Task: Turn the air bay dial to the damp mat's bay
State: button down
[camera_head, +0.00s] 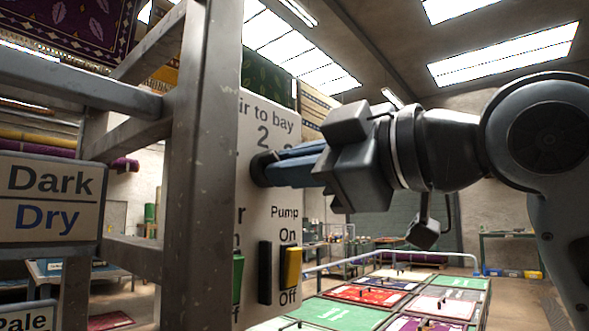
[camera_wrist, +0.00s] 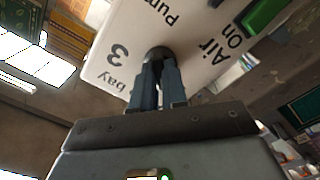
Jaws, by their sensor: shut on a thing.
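The air bay dial (camera_head: 259,169) is a dark round knob on the white control panel (camera_head: 254,225), under the words "air to bay" and the number 2. My gripper (camera_head: 275,168) reaches in from the right with its blue fingers closed on the dial. In the wrist view the fingers (camera_wrist: 160,72) grip the dark dial (camera_wrist: 158,53), with a 3 and "bay" on the panel beside it. The fingers hide the dial's pointer, so I cannot tell which bay it points to. Several mats (camera_head: 334,312) lie in low bays beyond; I cannot tell which is damp.
A yellow pump switch (camera_head: 292,267) and a partly hidden green switch (camera_head: 237,278) sit below the dial. A grey metal post (camera_head: 200,170) stands close on the left, covering part of the panel. A "Dark Dry" sign (camera_head: 48,199) hangs left of it.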

jog(key=shift+n, duration=0.3)
jog(key=c, duration=1.2)
grip_release()
jog(key=shift+o, duration=0.2)
jog(key=v, duration=0.8)
jog(key=shift+w, duration=0.1)
